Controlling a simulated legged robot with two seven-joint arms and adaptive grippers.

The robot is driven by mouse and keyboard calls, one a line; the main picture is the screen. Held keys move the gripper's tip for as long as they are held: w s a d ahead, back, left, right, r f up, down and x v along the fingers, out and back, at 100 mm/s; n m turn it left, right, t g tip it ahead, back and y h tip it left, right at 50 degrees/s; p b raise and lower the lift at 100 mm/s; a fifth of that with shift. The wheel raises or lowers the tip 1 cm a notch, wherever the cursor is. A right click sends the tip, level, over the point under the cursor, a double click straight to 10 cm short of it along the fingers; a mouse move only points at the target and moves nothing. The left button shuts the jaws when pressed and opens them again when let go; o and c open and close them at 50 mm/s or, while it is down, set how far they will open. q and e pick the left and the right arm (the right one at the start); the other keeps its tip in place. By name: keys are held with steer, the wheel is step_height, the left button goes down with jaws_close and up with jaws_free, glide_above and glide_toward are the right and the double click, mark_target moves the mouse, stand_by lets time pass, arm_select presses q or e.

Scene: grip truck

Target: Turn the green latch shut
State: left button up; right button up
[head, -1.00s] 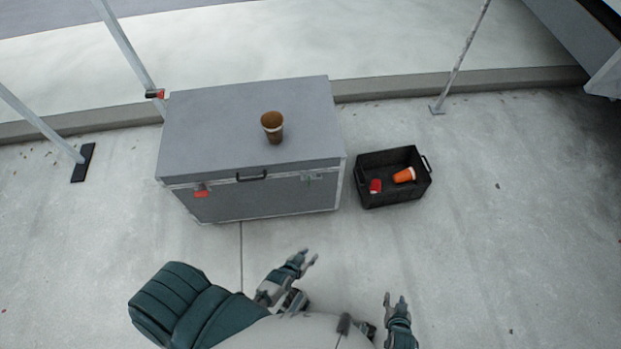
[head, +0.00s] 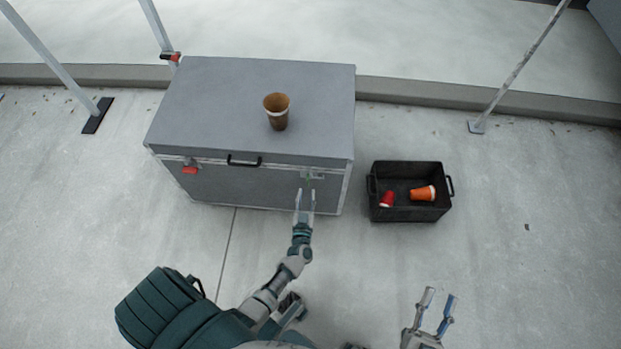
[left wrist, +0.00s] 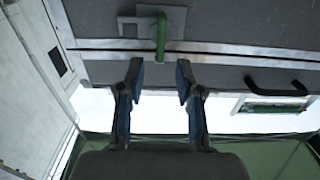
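The green latch (left wrist: 161,38) is a green handle on a metal plate on the front of the grey case (head: 262,95). In the left wrist view it lies just beyond my fingertips, between their lines. In the head view the latch (head: 308,179) is small, at the right of the case's front. My left gripper (head: 305,192) is open and empty just in front of it; it also shows in the left wrist view (left wrist: 160,75). My right gripper (head: 440,296) is open and empty, low over the floor at the right.
A red latch (head: 190,170) and a black handle (head: 244,161) are on the case front. A black crate (head: 410,213) with a red cup and an orange cup stands right of the case.

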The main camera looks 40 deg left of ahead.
mark_target(308, 183)
arm_select(q)
steer(key=b+x, duration=0.1)
steer(key=x, duration=0.5)
steer(key=shift+w+f, duration=0.1)
steer(key=shift+w+a+b, duration=0.35)
steer(key=shift+w+a, duration=0.1)
arm_select(e)
steer(key=s+r+t, duration=0.1)
steer(key=t, duration=0.1)
steer(key=s+r+t, duration=0.1)
steer(key=s+r, duration=0.1)
steer(key=shift+d+r+m+t, duration=0.1)
steer(key=shift+r+m+t, duration=0.2)
steer(key=shift+m+t, duration=0.1)
arm_select(q)
steer(key=shift+d, duration=0.1)
steer(key=shift+d, duration=0.1)
jaws_close()
arm_select(e)
steer(key=shift+w+d+f, duration=0.1)
steer(key=shift+w+d, duration=0.05)
steer(key=shift+d, duration=0.05)
